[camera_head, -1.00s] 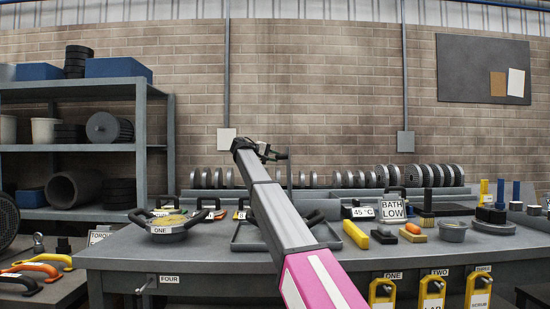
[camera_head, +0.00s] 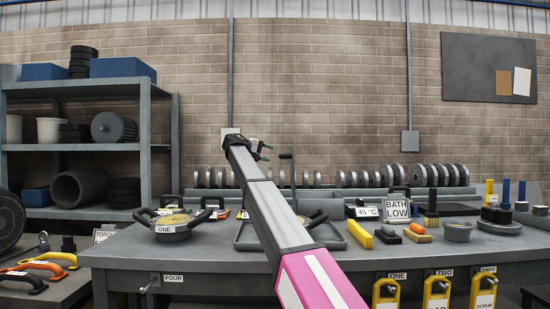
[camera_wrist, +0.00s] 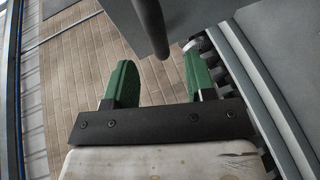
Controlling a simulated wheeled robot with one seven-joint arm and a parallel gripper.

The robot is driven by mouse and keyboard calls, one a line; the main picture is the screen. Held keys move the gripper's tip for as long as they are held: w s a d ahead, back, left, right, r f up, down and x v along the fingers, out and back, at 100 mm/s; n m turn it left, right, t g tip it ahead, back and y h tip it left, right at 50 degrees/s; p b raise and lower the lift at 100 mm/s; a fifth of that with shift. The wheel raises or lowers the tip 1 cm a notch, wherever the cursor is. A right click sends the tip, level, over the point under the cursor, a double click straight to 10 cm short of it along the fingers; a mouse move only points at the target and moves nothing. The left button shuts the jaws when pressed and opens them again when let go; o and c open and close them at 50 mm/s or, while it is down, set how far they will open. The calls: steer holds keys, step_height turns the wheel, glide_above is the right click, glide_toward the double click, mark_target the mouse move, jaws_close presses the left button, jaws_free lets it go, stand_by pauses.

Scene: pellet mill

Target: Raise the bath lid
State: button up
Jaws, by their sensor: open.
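My gripper (camera_head: 262,149) is at the far end of my raised arm, above the back of the bench. In the wrist view its two green fingers (camera_wrist: 157,62) are apart with nothing held between them. A dark round bar (camera_wrist: 148,18) ends near the gap between the fingertips; I cannot tell how far beyond them it lies. In the head view a thin dark upright post with a handle-like top (camera_head: 288,156) stands just right of my gripper. A grey box, perhaps the bath (camera_head: 325,206), is partly hidden behind my arm. Its lid is not clearly distinguishable.
A BATH LOW sign (camera_head: 397,210) and a 45 °C display (camera_head: 367,212) stand right of the box. A row of discs (camera_head: 352,179) lines the back.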

steer(key=shift+v, duration=2.55)
steer(key=shift+f, duration=0.1)
